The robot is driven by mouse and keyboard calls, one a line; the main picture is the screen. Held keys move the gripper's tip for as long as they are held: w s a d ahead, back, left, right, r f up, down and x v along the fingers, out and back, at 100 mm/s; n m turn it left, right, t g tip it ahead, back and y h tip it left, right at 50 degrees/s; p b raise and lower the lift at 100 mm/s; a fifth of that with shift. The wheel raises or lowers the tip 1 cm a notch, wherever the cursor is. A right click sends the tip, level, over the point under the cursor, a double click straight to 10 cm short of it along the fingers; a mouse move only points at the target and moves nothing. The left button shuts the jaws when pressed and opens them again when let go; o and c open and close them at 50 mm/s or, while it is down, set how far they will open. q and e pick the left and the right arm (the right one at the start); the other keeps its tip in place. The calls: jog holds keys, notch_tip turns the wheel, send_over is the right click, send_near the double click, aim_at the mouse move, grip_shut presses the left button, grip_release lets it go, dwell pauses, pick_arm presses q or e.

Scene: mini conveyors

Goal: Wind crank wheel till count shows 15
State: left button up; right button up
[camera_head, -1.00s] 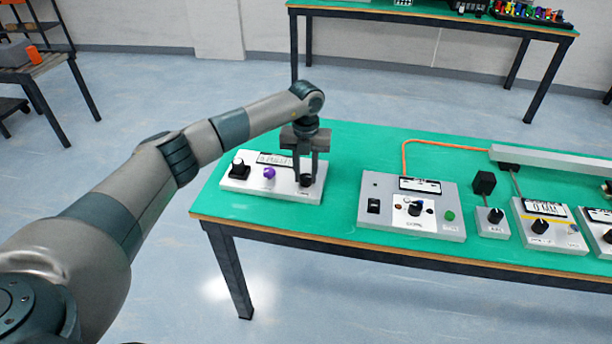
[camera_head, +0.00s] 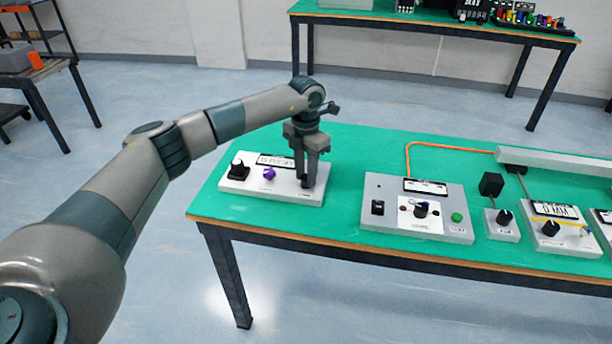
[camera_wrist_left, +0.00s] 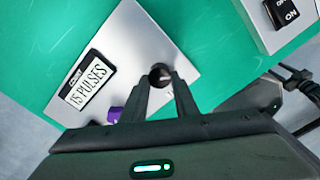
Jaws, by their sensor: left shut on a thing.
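The pulse unit is a light grey box (camera_head: 245,187) at the left end of the green table. Its display (camera_wrist_left: 90,79) reads "15 PULSES" in the left wrist view; in the head view the text is too small to read. A purple knob (camera_head: 269,173) and a black knob (camera_head: 239,169) sit on the box. My left gripper (camera_head: 307,185) points down over the right end of the box. It is shut on the dark crank knob (camera_wrist_left: 160,75), which shows between the fingertips in the left wrist view. The rest of the crank is hidden. My right gripper is out of view.
A grey control box (camera_head: 380,225) with a black switch, a dial and a green button stands to the right. Further right are smaller boxes with black knobs (camera_head: 551,229). An orange cable (camera_head: 409,152) runs behind. Bare green tabletop (camera_head: 370,150) lies behind the boxes.

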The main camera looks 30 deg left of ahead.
pick_arm(q)
jog(key=shift+r, duration=0.1)
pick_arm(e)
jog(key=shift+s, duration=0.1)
pick_arm(q)
jog(key=o, duration=1.1)
jog(key=shift+c, duration=0.2)
jog(key=shift+r, duration=0.55)
notch_tip(320, 180, up, 16)
jog(key=b, duration=0.1)
jog(key=shift+b, duration=0.4)
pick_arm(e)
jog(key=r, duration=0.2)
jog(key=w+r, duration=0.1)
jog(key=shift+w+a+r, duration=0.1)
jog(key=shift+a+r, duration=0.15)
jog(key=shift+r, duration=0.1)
pick_arm(q)
jog(key=shift+r, duration=0.1)
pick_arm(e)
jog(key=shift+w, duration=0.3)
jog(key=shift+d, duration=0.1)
